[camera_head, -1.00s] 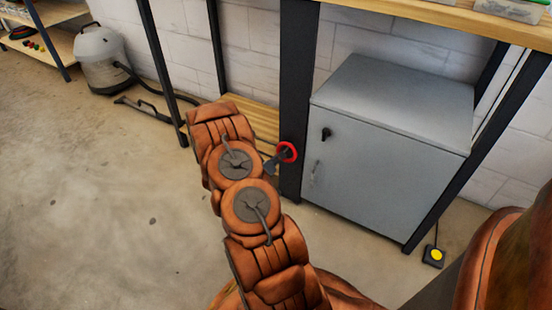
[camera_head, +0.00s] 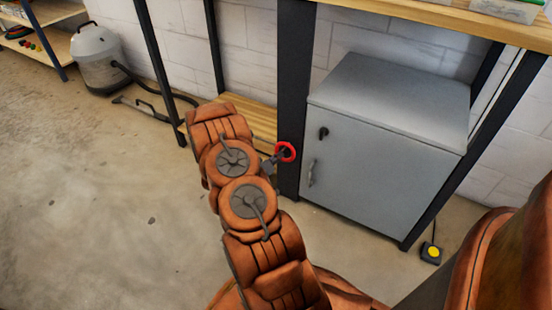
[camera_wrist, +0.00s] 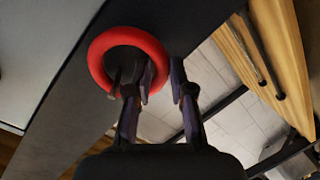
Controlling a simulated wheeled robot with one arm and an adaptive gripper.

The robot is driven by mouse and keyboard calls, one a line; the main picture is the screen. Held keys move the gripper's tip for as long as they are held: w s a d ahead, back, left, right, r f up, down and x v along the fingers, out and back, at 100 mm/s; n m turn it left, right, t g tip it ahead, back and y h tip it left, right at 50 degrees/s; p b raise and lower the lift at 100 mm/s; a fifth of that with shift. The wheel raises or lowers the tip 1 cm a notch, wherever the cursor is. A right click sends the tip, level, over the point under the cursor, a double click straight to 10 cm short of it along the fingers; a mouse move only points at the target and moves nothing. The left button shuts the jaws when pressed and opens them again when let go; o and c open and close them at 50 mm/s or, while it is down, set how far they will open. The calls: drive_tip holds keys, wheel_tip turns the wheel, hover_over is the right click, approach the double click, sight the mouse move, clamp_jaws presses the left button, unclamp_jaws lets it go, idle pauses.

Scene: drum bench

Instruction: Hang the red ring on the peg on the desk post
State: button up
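The red ring (camera_head: 285,151) is in front of the dark desk post (camera_head: 294,100), at mid-height. My gripper (camera_head: 272,162) is just left of the ring and small in this view. In the wrist view, the ring (camera_wrist: 97,60) faces the camera against the dark post (camera_wrist: 65,100). My gripper (camera_wrist: 163,80) has its two fingers apart, with a clear gap between them. The left finger overlaps the ring's lower right edge; I cannot tell if they touch. A small dark piece shows inside the ring's lower part; I cannot tell whether it is the peg.
A grey cabinet (camera_head: 385,145) stands under the desk top (camera_head: 430,14), right of the post. A wooden shelf (camera_head: 255,122) lies behind my arm. A grey vacuum (camera_head: 98,58) stands at the back left.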

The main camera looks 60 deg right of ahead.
drive_tip(key=o, duration=0.4)
drive_tip(key=v, duration=1.2)
idle(0.4)
